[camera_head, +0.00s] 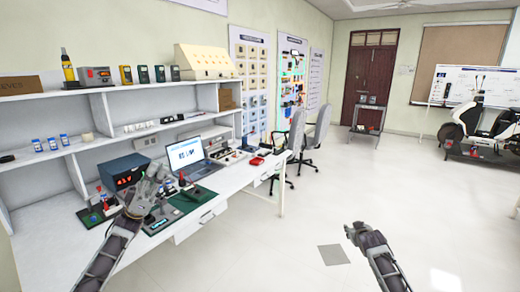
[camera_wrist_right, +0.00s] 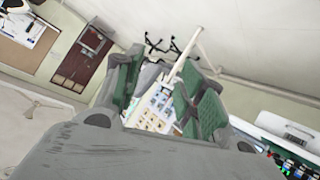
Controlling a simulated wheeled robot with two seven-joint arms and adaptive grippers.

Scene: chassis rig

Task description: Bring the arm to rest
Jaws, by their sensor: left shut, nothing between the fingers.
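My left gripper (camera_head: 156,174) is over the workbench (camera_head: 232,186), in front of the laptop (camera_head: 190,152) and above the items at the bench's front edge. It is shut with nothing seen in it. My right gripper (camera_head: 353,231) is out over the bare floor, to the right of the bench, and touches nothing. In the right wrist view its two green-padded fingers (camera_wrist_right: 160,95) stand apart with an empty gap. Wall posters and a white post show behind them.
A blue-fronted instrument (camera_head: 124,174) and a green mat (camera_head: 190,199) lie near my left gripper. Shelves (camera_head: 60,96) rise behind. Grey chairs (camera_head: 318,133) stand at the bench's far end. A white scooter (camera_head: 480,125) stands far right. The middle floor is clear.

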